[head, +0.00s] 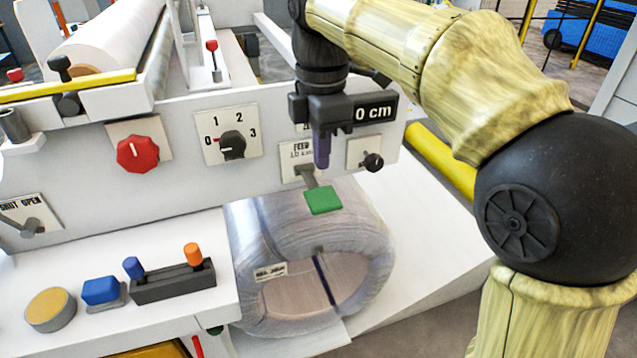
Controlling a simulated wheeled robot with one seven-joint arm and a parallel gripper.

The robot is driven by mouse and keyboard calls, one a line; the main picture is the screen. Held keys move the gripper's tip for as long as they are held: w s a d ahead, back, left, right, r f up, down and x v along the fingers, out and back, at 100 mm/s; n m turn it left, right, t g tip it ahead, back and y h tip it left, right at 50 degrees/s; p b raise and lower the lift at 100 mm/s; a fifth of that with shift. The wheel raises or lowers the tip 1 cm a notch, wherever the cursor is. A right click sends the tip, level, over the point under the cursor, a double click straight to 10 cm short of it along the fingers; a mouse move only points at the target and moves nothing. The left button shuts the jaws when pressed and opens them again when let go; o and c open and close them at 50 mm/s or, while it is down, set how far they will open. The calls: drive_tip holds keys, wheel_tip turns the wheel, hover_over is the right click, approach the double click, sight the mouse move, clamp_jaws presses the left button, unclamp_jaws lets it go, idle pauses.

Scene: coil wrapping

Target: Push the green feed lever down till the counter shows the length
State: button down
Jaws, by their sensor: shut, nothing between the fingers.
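The green feed lever (323,200) sticks out from the white machine panel on a short grey stem, above the wire coil. The counter (374,113) reads 0 cm on a black display, partly covered at its left by my gripper. My gripper (322,163) points down with its purple fingers shut and empty. In this view the fingertips are just above the green lever. I cannot tell whether they touch it. A label (296,150) behind the fingers is partly hidden.
The wrapped coil (290,245) stands below the lever. A red knob (138,153), a black dial marked 0 to 3 (232,146) and a small black knob (373,161) are on the panel. A block with blue and orange pegs (174,284) lies on the left shelf.

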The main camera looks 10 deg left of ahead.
sight(322, 199)
drive_tip(key=shift+f+p, duration=0.8)
drive_tip(key=shift+f, duration=2.65)
